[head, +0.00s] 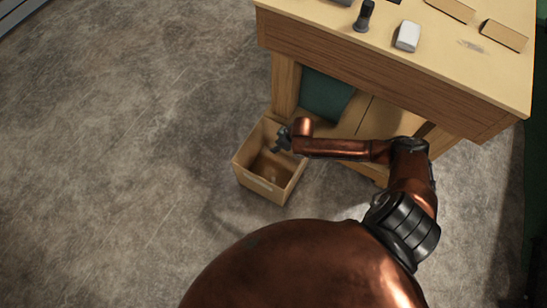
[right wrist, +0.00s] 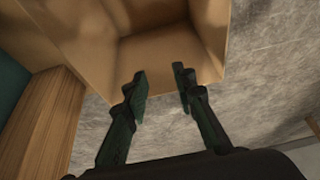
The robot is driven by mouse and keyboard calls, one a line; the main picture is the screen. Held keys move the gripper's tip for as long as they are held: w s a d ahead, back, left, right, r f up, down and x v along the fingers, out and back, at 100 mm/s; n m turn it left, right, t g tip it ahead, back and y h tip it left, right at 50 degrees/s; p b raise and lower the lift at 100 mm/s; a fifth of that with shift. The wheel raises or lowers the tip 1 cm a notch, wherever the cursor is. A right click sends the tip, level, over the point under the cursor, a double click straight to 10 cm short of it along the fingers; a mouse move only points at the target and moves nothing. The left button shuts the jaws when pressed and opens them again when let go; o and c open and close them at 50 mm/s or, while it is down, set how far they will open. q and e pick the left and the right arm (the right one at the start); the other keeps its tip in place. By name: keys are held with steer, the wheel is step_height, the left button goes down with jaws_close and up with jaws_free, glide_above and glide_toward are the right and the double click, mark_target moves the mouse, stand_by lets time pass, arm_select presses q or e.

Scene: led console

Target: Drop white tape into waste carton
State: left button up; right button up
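The waste carton (head: 242,172) is an open brown box on the floor beside the workbench leg. My right gripper (head: 282,139) is at the carton's far right rim in the head view. In the right wrist view the two dark fingers (right wrist: 160,78) are apart with nothing between them, and the carton's inside (right wrist: 155,55) shows beyond the fingertips. No white tape can be made out in the gripper or in the visible part of the carton. A small white rounded block (head: 408,36) lies on the bench top; I cannot tell whether it is tape. My left gripper is out of view.
The wooden workbench (head: 400,75) stands at the upper right, its leg close to the carton. A dark upright object (head: 364,16) and flat tan pieces (head: 503,35) lie on its top. The grey floor (head: 120,130) to the left is clear.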

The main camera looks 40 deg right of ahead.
steer(key=v, duration=0.8)
steer(key=shift+s+r, duration=0.15)
steer(key=shift+r, duration=0.1)
steer(key=shift+d, duration=0.1)
